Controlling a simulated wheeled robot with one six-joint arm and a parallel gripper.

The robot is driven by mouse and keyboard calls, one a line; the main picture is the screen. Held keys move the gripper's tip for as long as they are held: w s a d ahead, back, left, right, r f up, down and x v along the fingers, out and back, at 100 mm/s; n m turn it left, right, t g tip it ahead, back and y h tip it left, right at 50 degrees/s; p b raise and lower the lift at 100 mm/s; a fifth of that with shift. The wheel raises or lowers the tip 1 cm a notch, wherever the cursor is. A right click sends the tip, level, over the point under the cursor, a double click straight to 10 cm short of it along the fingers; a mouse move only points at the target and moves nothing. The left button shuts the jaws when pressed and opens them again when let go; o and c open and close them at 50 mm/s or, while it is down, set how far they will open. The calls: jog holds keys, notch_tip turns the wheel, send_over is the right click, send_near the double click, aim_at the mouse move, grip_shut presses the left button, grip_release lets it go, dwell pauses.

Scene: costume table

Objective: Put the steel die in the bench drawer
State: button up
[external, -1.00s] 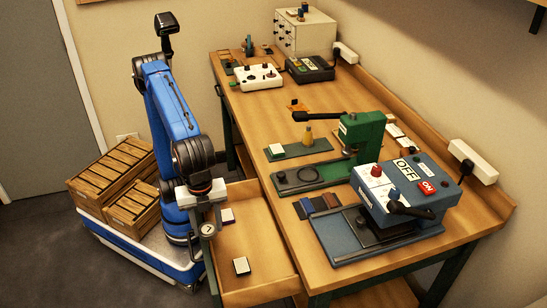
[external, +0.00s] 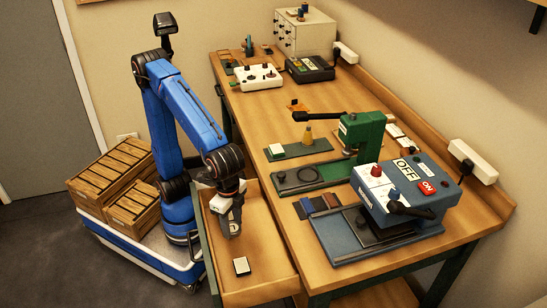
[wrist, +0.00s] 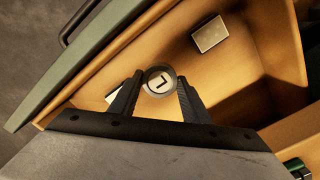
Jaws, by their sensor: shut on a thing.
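The steel die (wrist: 160,80) is a small round grey piece with a dark mark on its pale face, seen in the wrist view. My gripper (wrist: 159,88) is shut on it, one finger at each side. In the external view my gripper (external: 234,228) points down over the open bench drawer (external: 268,255). The drawer's wooden floor (wrist: 245,65) fills much of the wrist view beneath the die. I cannot tell the exact height of the die above the floor.
A small white-topped block (external: 241,265) lies in the near part of the drawer. A second pale block (wrist: 113,96) lies partly hidden behind my left finger. The bench (external: 280,118) carries a green press (external: 362,132) and a blue machine (external: 405,190). Bare drawer floor lies between the blocks.

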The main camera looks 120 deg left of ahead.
aim_at(234, 242)
jog(key=shift+f, duration=2.65)
jog(key=shift+f, duration=0.15)
jog(key=o, duration=1.3)
notch_tip(234, 242, up, 12)
jog(key=shift+r, duration=0.2)
